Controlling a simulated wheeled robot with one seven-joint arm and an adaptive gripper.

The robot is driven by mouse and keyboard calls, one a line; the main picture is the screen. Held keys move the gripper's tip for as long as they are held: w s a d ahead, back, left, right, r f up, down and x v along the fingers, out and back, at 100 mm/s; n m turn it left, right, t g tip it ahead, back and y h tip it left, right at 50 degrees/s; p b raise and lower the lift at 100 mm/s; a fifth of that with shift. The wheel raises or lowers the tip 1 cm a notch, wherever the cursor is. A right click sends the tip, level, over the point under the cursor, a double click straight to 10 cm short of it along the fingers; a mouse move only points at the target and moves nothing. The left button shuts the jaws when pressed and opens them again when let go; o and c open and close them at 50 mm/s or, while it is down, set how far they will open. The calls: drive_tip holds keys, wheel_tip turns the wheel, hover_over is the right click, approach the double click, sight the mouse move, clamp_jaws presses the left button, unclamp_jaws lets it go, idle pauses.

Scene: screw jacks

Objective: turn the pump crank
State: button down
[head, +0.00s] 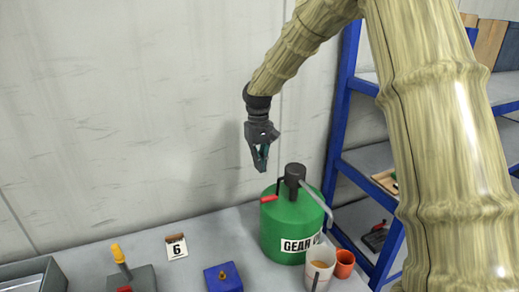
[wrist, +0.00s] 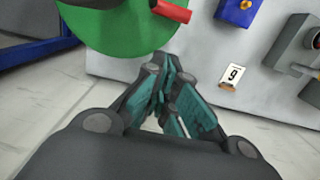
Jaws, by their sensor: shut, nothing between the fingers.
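A green gear-oil drum (head: 283,225) stands on the grey bench against the wall. Its black pump head (head: 294,173) is on top, with a grey spout (head: 316,198) sloping down to the right. The crank's red handle (head: 269,198) sticks out to the left, over the drum's rim. My gripper (head: 261,166) is shut and empty, above and slightly left of the handle, apart from it. In the wrist view the red handle (wrist: 172,11) and the green drum (wrist: 118,35) are at the top, beyond my shut fingers (wrist: 164,78). The pump head is out of that view.
A white cup (head: 320,265) and an orange cup (head: 345,262) stand in front of the drum. A blue block (head: 223,277), a card marked 6 (head: 176,247) and a yellow-handled device (head: 122,262) are to the left. Blue shelving (head: 345,95) stands right.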

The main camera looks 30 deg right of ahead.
drive_tip(key=s+f, duration=0.1)
drive_tip(key=f+p, duration=0.1)
drive_tip(key=f, duration=0.1)
drive_tip(key=s+f+p, duration=0.1)
drive_tip(key=f, duration=0.1)
drive_tip(key=shift+s+a, duration=0.1)
drive_tip(key=shift+s, duration=0.2)
drive_tip(key=shift+s+f+p, duration=0.45)
drive_tip(key=shift+s, duration=0.1)
